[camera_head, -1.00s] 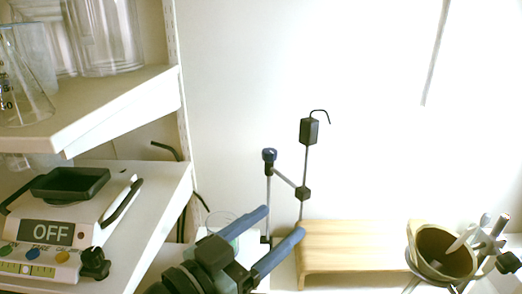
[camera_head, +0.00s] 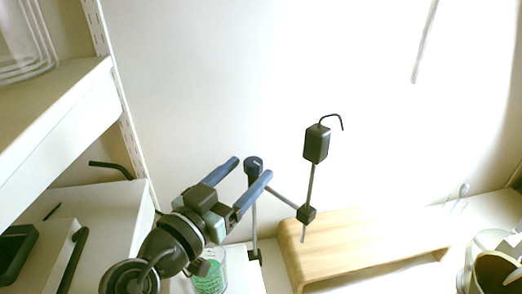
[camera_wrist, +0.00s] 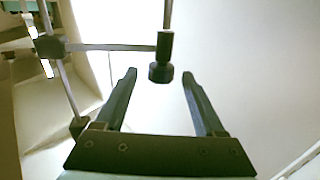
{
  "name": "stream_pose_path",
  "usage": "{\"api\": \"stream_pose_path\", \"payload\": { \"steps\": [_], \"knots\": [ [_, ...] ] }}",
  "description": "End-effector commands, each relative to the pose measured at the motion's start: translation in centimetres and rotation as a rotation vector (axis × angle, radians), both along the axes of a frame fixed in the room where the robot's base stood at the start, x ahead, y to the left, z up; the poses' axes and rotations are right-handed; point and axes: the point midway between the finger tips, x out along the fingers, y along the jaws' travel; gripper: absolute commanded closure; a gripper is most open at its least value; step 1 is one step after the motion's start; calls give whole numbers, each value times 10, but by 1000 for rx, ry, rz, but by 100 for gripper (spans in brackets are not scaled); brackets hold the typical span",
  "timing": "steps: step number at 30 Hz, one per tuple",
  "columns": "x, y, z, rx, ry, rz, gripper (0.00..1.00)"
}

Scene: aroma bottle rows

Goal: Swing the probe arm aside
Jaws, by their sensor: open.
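A thin crossbar (camera_head: 282,196) runs from the post to a black clamp (camera_head: 306,214), which holds an upright rod with a black box (camera_head: 317,144) and a hooked wire on top. My gripper (camera_head: 252,167) is open, its two blue fingers apart on either side of the knob in the head view. In the wrist view the knob (camera_wrist: 160,72) shows between the fingertips (camera_wrist: 160,74), with gaps on both sides. The clamp (camera_wrist: 48,47) is at left there.
A beaker with green marks (camera_head: 210,276) stands below my gripper, near the post's foot. Shelves (camera_head: 60,110) border the left.

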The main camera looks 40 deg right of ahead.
Motion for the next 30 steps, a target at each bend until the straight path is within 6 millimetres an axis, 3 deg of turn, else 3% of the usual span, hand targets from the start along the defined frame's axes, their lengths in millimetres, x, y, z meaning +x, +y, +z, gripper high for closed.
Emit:
{"api": "stream_pose_path", "payload": {
  "steps": [3, 9, 21, 23, 30],
  "knots": [
    [8, -24, 2, 2, 0, -3, 29],
    [19, -47, 1, 2, 0, -1, 29],
    [22, -56, -1, 1, -1, 0, 29],
    [22, -56, 0, 1, -1, 0, 36],
    [22, -55, 0, 1, -1, 1, 79]
  ]
}}
